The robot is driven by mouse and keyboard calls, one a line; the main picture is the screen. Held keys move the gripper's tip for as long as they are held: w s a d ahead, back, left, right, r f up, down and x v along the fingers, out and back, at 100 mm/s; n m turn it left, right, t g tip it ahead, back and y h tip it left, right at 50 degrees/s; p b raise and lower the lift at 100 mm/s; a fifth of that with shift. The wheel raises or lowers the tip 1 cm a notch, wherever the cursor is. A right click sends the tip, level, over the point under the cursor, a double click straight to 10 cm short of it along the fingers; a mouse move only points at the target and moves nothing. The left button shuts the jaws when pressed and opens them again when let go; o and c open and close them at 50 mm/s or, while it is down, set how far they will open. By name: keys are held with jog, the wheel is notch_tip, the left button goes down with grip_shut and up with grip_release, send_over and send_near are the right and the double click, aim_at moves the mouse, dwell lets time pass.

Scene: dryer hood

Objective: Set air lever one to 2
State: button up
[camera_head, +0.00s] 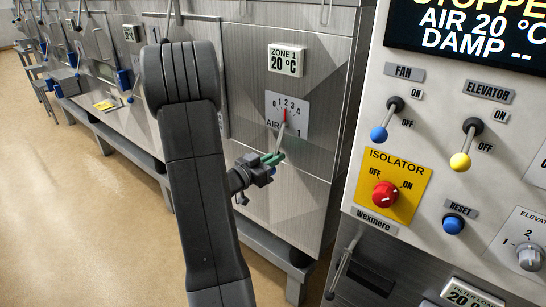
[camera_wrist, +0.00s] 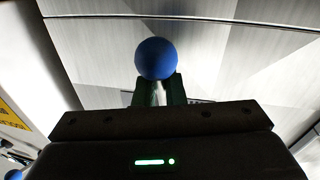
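Air lever one (camera_head: 281,138) sticks out from a white scale plate (camera_head: 298,108) marked 0 to 4, with "AIR" and "1" below. A red mark on the plate stands near the 2. The lever's rod slants down to my gripper (camera_head: 272,158), whose green fingers are at its lower end. In the wrist view a blue ball knob (camera_wrist: 156,58) sits at the fingertips of my gripper (camera_wrist: 160,90) and covers part of them. A bright strip shows between the fingers; I cannot tell if they press on the lever.
A "ZONE 1 20 °C" display (camera_head: 286,60) is above the scale plate. At right, a control panel holds a blue fan lever (camera_head: 379,134), a yellow elevator lever (camera_head: 460,161), a red isolator knob (camera_head: 385,194) and a blue reset button (camera_head: 453,224). Open floor (camera_head: 90,220) lies at left.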

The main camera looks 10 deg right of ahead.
jog(key=o, duration=0.4)
jog(key=shift+o, duration=0.2)
jog(key=b+v, duration=0.1)
jog(key=v, duration=1.3)
jog(key=shift+d, duration=0.1)
jog(key=p+x, duration=0.1)
jog(key=x, duration=1.3)
jog(key=shift+w+f+m, duration=0.1)
jog(key=shift+w+m, duration=0.15)
jog(key=shift+m, duration=0.05)
jog(key=shift+w+a+m, duration=0.1)
jog(key=shift+a+m, duration=0.2)
jog(key=shift+a, duration=0.05)
jog(key=shift+r, duration=0.2)
